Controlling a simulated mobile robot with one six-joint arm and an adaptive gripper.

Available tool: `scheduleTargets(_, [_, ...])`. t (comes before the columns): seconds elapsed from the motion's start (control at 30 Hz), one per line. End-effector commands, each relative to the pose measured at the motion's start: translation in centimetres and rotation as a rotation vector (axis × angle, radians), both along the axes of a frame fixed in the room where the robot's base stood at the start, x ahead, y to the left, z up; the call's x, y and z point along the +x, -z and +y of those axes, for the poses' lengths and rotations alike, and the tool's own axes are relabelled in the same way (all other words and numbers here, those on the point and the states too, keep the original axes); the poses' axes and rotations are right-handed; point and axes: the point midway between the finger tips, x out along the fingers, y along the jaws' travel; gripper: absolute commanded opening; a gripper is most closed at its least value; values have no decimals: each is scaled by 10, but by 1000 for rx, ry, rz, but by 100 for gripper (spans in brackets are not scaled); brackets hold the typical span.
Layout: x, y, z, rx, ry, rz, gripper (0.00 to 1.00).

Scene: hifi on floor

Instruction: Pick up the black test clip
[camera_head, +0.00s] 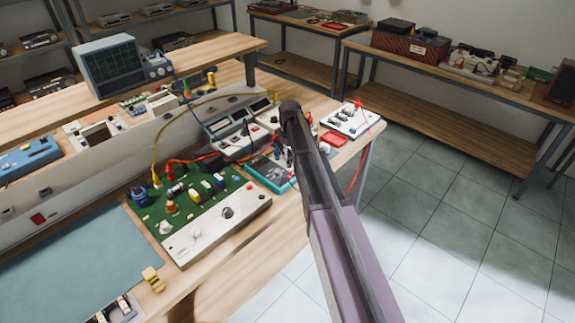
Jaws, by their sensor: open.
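I cannot clearly pick out the black test clip. A small dark object (212,162) lies at the back edge of the green circuit board (150,213), among red leads, but it is too small to identify. My arm reaches in from the lower right, over the bench's right part. My gripper (289,158) seems to be the small dark end below the arm's far joint, beside the teal meter. It is open, though its fingers are hardly visible, and I see nothing held in it. The arm hides part of the bench behind it.
A teal meter (267,173), a grey instrument (232,136), a red tray (334,139) and a white panel (353,119) crowd the bench. A raised shelf carries an oscilloscope (111,68). A blue-green mat (80,265) is mostly bare. Tiled floor (440,225) is open at right.

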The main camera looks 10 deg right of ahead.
Motion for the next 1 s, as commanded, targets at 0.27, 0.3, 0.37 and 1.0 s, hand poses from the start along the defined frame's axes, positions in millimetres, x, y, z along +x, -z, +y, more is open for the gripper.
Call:
scheduleTargets(0.27, [-1,25,1,0,0,0,51])
scheduleTargets(0.3, [-1,28,1,0,0,0,51])
scheduleTargets(0.37, [-1,31,1,0,0,0,51])
scheduleTargets(1.0, [-1,37,1,0,0,0,51])
